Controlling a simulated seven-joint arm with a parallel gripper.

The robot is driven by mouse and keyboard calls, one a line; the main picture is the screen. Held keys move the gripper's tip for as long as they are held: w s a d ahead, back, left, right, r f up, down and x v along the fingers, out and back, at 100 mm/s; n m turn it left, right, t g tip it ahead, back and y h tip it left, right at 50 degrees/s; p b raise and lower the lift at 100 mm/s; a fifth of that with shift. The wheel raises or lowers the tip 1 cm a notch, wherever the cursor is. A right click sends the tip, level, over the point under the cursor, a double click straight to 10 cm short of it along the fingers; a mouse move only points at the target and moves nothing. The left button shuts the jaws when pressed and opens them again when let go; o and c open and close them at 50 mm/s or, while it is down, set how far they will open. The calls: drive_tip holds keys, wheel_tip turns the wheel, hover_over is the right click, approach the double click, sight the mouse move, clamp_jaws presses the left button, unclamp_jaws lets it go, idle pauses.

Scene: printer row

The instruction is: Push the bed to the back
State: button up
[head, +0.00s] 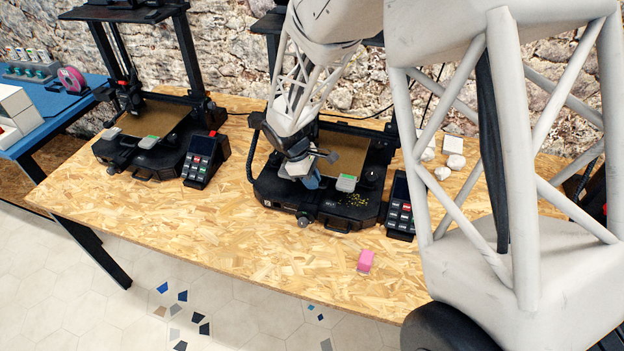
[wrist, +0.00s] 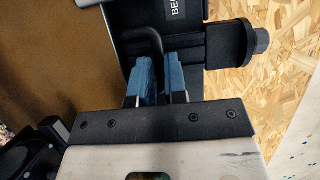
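The middle printer's brown-gold bed (head: 341,152) lies on its black base (head: 325,206). In the wrist view the bed (wrist: 85,55) fills the left side. A thin black bent handle (wrist: 152,38) comes off a dark part with partly visible lettering at the bed's front. My gripper (head: 311,181) is low at the front left of this bed. In the wrist view its blue fingers (wrist: 160,80) stand close together with a narrow gap. The handle's end runs down to that gap. I cannot tell whether the fingers touch it.
A black knob (wrist: 260,40) is right of the fingers. A control panel (head: 400,210) stands right of the printer. A pink block (head: 365,261) lies on the chipboard table (head: 230,235), whose front is mostly clear. Another printer (head: 155,135) stands left. White lumps (head: 455,161) lie right.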

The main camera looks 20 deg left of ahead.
clamp_jaws()
drive_tip(key=shift+w, duration=1.8)
drive_tip(key=o, duration=0.6)
unclamp_jaws()
drive_tip(key=shift+c, duration=0.2)
drive_tip(key=shift+v, duration=3.9)
